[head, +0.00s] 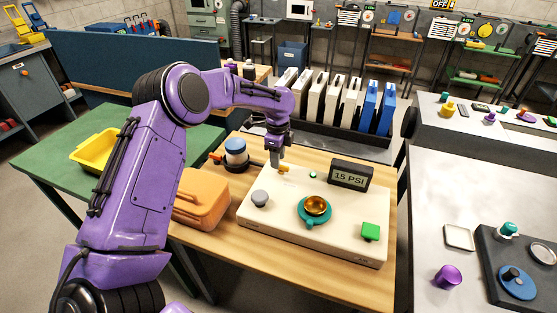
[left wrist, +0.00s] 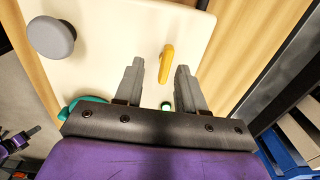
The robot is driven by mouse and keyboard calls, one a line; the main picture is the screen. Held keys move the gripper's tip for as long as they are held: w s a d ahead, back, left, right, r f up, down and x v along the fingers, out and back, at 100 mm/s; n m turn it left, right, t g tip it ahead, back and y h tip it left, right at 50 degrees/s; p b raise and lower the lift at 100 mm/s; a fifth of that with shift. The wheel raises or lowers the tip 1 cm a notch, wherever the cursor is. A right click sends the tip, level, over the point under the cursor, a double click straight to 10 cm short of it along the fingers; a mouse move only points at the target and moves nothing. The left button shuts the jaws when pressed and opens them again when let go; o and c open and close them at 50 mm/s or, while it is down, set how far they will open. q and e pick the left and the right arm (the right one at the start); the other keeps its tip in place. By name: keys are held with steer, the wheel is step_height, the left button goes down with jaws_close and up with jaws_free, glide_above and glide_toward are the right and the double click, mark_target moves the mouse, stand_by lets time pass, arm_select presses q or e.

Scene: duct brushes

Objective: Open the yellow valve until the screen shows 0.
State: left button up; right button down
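The yellow valve (head: 284,169) is a small handle at the back left of a cream panel (head: 330,240). In the left wrist view the yellow valve (left wrist: 167,63) lies between the fingers, at tip level in the picture, with a visible gap to each finger. My left gripper (head: 276,160) points down over it from behind; its fingers are open in the left wrist view (left wrist: 160,66). Whether they reach down to the handle's height I cannot tell. The screen (head: 350,173) at the panel's back right reads 15 PSI.
The panel also carries a grey knob (head: 260,198), a brass and teal dial (head: 316,207), a green square button (head: 370,231) and a small green light (head: 313,175).

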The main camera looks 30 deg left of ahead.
mark_target(281, 169)
arm_select(q)
steer(key=f, duration=0.1)
steer(key=w+f, duration=0.1)
steer(key=f, duration=0.1)
steer(key=shift+w+f, duration=0.25)
steer(key=shift+f, duration=0.15)
steer(key=shift+s+r, duration=0.25)
steer(key=shift+s, duration=0.1)
steer(key=shift+c, duration=1.3)
steer(key=shift+d, duration=0.1)
jaws_close()
steer(key=shift+w, duration=0.1)
arm_select(e)
steer(key=shift+w+r, duration=0.1)
steer(key=shift+w, duration=0.3)
steer(key=shift+r, duration=0.1)
